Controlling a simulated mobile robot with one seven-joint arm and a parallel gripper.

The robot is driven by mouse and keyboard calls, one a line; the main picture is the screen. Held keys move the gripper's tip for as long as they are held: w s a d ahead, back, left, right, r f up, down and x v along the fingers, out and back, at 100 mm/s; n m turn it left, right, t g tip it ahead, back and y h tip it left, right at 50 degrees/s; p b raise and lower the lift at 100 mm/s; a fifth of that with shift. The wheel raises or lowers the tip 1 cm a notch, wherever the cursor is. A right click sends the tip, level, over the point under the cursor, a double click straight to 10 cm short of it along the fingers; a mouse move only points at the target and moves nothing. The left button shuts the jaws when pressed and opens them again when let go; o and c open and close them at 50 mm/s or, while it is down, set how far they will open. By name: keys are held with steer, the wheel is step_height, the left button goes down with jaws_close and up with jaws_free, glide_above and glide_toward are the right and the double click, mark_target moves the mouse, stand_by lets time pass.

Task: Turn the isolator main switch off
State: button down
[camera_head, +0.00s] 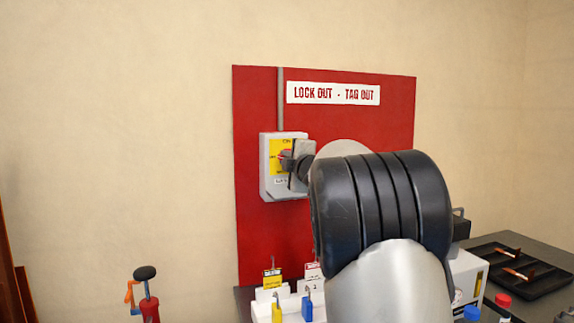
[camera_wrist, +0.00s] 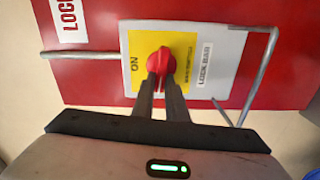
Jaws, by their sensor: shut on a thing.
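The isolator main switch (camera_head: 268,187) is a grey box with a yellow plate on the red board. Its red rotary knob (camera_wrist: 161,63) shows in the wrist view, with the "ON" mark to its left. The knob's narrow grip runs towards the bottom of that view, at right angles to the direction of "ON". My gripper (camera_wrist: 160,84) is shut on the knob, one dark finger on each side of the grip. In the head view my gripper (camera_head: 288,163) reaches the switch from the right and hides part of its face.
A bent metal rod (camera_wrist: 262,75) passes beside the switch. Below stand padlocks (camera_head: 277,312) and tags (camera_head: 271,279). A black tray (camera_head: 543,284) lies at right. Bare wall is free at left.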

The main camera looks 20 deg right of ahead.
steer(key=shift+f+n+b, duration=0.15)
steer(key=shift+n+b, duration=0.15)
steer(key=shift+n, duration=0.3)
steer(key=c, duration=1.8)
jaws_free()
steer(key=shift+o, duration=0.2)
steer(key=s, duration=1.7)
steer(key=shift+s+b, duration=0.25)
steer(key=shift+b, duration=0.05)
